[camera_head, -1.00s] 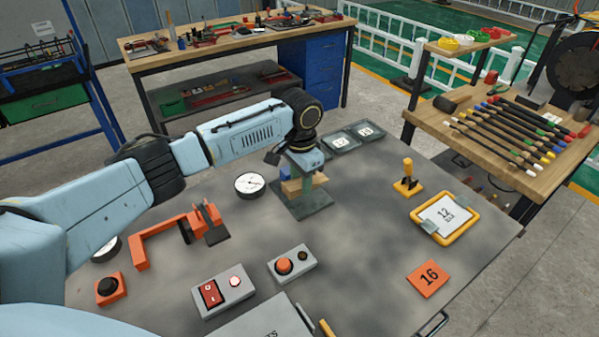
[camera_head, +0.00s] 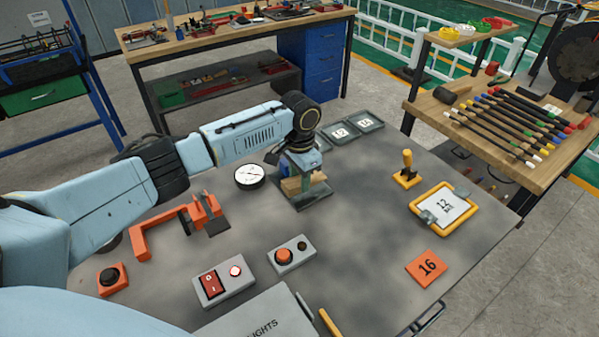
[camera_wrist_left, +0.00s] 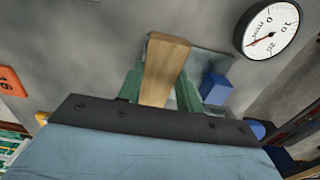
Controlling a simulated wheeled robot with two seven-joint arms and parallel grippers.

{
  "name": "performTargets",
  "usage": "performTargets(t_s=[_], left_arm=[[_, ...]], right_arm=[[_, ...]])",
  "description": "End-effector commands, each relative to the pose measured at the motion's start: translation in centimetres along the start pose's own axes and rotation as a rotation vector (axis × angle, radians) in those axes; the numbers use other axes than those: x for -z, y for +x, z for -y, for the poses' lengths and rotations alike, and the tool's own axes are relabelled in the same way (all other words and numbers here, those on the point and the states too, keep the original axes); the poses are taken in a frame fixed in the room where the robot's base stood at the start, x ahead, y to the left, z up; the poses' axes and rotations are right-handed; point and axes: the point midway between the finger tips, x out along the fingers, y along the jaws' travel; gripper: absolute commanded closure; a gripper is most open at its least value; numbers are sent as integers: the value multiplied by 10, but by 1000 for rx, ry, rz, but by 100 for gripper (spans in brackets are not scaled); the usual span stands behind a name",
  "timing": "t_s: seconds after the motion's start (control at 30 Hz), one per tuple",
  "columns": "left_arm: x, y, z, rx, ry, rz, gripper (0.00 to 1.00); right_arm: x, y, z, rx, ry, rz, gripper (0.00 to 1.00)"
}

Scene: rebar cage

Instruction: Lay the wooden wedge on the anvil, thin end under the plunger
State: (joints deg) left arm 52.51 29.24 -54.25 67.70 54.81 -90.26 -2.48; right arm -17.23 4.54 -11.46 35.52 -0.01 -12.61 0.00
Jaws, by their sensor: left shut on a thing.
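My left gripper (camera_head: 300,176) reaches down over a small green stand on the grey table. In the left wrist view its green fingers (camera_wrist_left: 160,88) are shut on the wooden wedge (camera_wrist_left: 165,60), one finger on each side. The wedge is a pale tan block that also shows low under the gripper in the head view (camera_head: 291,186). The stand's flat green-grey base (camera_head: 316,196), apparently the anvil's, lies just below. A blue block (camera_wrist_left: 216,88) is beside the wedge. The plunger cannot be made out behind my gripper, and contact between wedge and anvil is unclear. My right gripper is out of view.
A round dial (camera_head: 249,176) lies left of the stand, with an orange clamp-like frame (camera_head: 170,228) further left. Switch boxes (camera_head: 224,285) stand in front.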

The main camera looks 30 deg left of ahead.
Motion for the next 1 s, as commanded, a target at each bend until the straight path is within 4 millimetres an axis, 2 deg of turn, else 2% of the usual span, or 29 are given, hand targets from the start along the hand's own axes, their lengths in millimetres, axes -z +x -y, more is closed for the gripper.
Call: performTargets(t_s=[0.5,0.7,1.0], left_arm=[[0,42,0,-1,0,0,87],[0,51,0,0,-1,1,87],[0,53,0,0,0,0,87]], right_arm=[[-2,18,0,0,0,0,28],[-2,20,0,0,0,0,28],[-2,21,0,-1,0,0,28]])
